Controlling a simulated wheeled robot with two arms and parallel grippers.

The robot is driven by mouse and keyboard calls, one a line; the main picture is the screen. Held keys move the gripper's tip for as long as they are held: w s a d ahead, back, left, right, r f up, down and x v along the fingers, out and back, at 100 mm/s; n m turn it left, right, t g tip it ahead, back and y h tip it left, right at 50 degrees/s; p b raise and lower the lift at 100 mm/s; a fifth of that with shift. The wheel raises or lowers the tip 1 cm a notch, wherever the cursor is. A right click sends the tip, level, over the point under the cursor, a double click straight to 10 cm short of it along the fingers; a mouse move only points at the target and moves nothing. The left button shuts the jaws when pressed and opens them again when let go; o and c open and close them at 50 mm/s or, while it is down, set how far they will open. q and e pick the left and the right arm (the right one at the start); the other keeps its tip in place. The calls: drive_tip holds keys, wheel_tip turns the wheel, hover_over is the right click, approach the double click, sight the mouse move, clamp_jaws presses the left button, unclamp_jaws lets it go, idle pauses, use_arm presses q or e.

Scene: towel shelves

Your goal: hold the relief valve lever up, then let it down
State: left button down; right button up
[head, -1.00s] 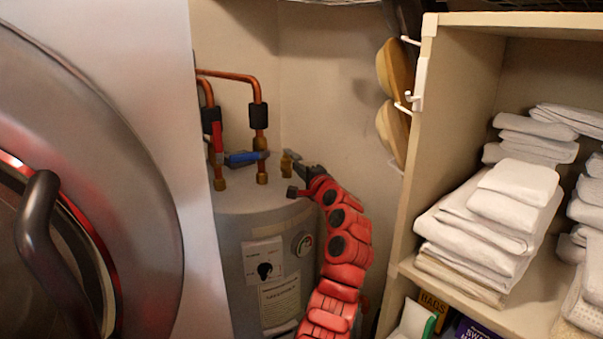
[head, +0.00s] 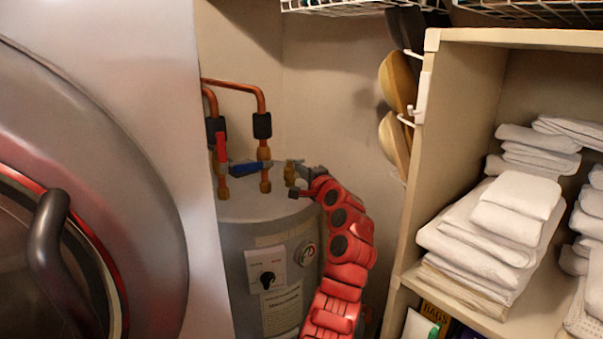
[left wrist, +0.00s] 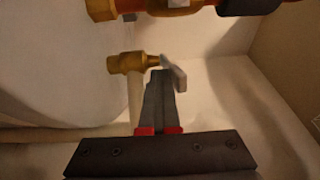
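The relief valve (head: 289,174) is a small brass fitting on top of the grey water heater tank (head: 240,208). Its lever (left wrist: 174,74) is a short pale grey piece at the right end of the brass body (left wrist: 128,63) in the left wrist view. My left gripper (head: 305,184), on the red arm, is right beside the valve in the head view. In the left wrist view its dark fingers (left wrist: 160,95) are together, with their tips at the lever. I cannot tell whether they touch it. The lever's exact tilt is unclear. My right gripper is not in view.
Copper pipes (head: 240,84) and a blue-handled valve (head: 248,168) stand left of the relief valve. A washer or dryer front (head: 130,150) fills the left. A wooden shelf (head: 408,215) with folded white towels (head: 490,225) is on the right. Wooden spoons (head: 396,85) hang on its side.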

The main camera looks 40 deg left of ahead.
use_arm(q)
drive_tip(key=shift+w+a+r+p, duration=0.1)
drive_tip(key=shift+a+r+p, duration=0.2)
drive_tip(key=shift+r, duration=0.35)
drive_tip(key=shift+w+a+r+p, duration=0.15)
drive_tip(key=shift+r+p, duration=0.1)
drive_tip(key=shift+r, duration=0.4)
drive_tip(key=shift+s+d+r, duration=0.1)
drive_tip(key=shift+d+r, duration=0.05)
drive_tip(key=shift+d, duration=0.05)
idle(1.0)
drive_tip(key=shift+a, duration=0.1)
idle(1.7)
drive_tip(key=shift+f, duration=0.2)
idle(1.3)
drive_tip(key=shift+s+d+f+b, duration=0.15)
drive_tip(key=shift+d+f+b, duration=0.15)
drive_tip(key=shift+f, duration=0.45)
drive_tip(key=shift+s+d+f+b, duration=0.1)
drive_tip(key=shift+d+f+b, duration=0.2)
drive_tip(key=shift+f, duration=0.4)
drive_tip(key=shift+s+d+f+b, duration=0.15)
drive_tip(key=shift+d+f+b, duration=0.15)
drive_tip(key=shift+f, duration=0.45)
drive_tip(key=shift+d+r, duration=0.1)
drive_tip(key=shift+d, duration=0.2)
drive_tip(key=p+v, duration=0.2)
drive_tip(key=v, duration=0.7)
drive_tip(key=shift+s+d, duration=0.15)
drive_tip(key=shift+d, duration=0.05)
